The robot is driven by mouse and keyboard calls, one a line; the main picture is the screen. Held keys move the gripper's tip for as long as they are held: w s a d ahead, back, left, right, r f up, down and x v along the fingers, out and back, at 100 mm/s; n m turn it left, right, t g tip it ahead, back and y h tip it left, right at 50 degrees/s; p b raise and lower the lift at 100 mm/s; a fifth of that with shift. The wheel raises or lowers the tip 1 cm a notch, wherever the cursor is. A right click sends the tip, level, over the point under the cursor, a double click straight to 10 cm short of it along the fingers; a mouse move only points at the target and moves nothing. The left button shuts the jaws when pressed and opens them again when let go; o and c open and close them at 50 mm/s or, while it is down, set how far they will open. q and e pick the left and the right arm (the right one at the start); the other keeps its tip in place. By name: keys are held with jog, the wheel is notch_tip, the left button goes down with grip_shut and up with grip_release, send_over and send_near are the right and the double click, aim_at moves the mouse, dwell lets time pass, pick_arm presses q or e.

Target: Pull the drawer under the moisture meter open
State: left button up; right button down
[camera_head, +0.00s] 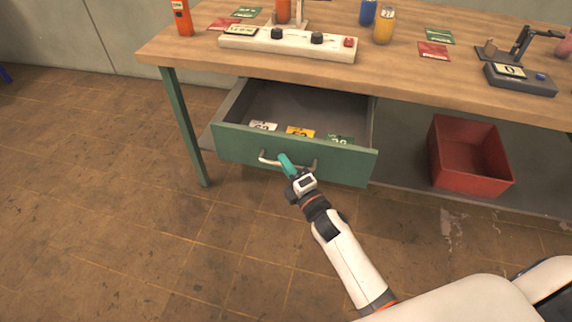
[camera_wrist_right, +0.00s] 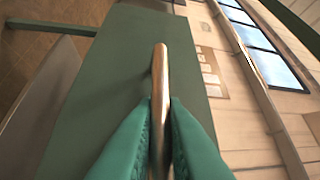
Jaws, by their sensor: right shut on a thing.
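The green drawer (camera_head: 240,143) under the left part of the wooden bench stands pulled out. My right gripper (camera_head: 287,165) is shut on the metal bar handle (camera_head: 268,160) on the drawer front. In the right wrist view the handle (camera_wrist_right: 160,75) runs between the two teal fingers (camera_wrist_right: 160,125). An orange upright device (camera_head: 182,18) stands at the bench's left end; I cannot tell whether it is the moisture meter. My left gripper is not in view.
The wooden bench top (camera_head: 400,75) carries a white panel with knobs (camera_head: 290,43), a dark instrument (camera_head: 520,80), bottles and cards. A red bin (camera_head: 470,157) stands on the lower shelf right of the drawer. The floor (camera_head: 110,190) before the drawer is clear.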

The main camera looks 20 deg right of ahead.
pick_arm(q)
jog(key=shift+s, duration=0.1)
pick_arm(e)
jog(key=c, duration=1.5)
grip_release()
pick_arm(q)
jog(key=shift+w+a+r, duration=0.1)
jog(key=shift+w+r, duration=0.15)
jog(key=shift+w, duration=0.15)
pick_arm(e)
jog(key=v, duration=1.2)
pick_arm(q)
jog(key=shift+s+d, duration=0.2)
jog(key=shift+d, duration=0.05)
